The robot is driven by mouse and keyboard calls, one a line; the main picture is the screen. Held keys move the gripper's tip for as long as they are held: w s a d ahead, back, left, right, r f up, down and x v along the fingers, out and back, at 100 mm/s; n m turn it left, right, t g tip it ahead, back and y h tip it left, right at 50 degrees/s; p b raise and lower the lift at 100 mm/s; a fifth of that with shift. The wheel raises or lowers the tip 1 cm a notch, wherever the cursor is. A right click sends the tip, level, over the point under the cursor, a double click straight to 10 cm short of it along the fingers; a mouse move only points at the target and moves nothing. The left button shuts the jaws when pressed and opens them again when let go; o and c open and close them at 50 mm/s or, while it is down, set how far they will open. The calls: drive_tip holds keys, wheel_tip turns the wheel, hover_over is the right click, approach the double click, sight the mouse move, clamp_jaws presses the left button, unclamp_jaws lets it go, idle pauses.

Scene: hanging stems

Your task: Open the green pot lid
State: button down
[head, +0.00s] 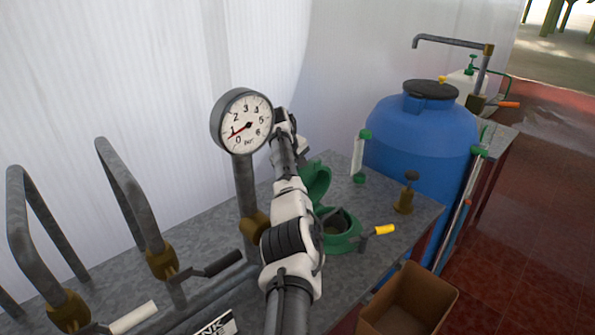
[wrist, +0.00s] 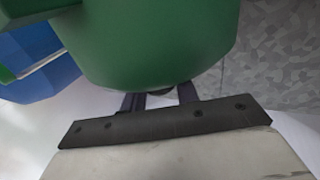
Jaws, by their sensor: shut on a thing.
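The green pot (head: 340,240) stands on the grey bench, with a dark opening showing at its top. Its green lid (head: 316,181) is raised and tilted up on the far side of the opening. In the wrist view a green surface, seemingly the lid (wrist: 155,45), fills the top middle. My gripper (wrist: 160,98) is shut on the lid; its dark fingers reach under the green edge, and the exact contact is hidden. In the head view my arm passes left of the pot and partly covers it; the fingertips are not clear there.
A pressure gauge (head: 243,121) on a pipe stands close left of my arm. A yellow-handled valve (head: 378,231) is right of the pot, with a brass fitting (head: 405,196) behind. A blue barrel (head: 420,140) stands beyond; a brown box (head: 412,300) sits in front.

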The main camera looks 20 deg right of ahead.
drive_tip(key=c, duration=1.1)
unclamp_jaws()
drive_tip(key=shift+f, duration=0.1)
drive_tip(key=b+v, duration=0.3)
drive_tip(key=v, duration=0.9)
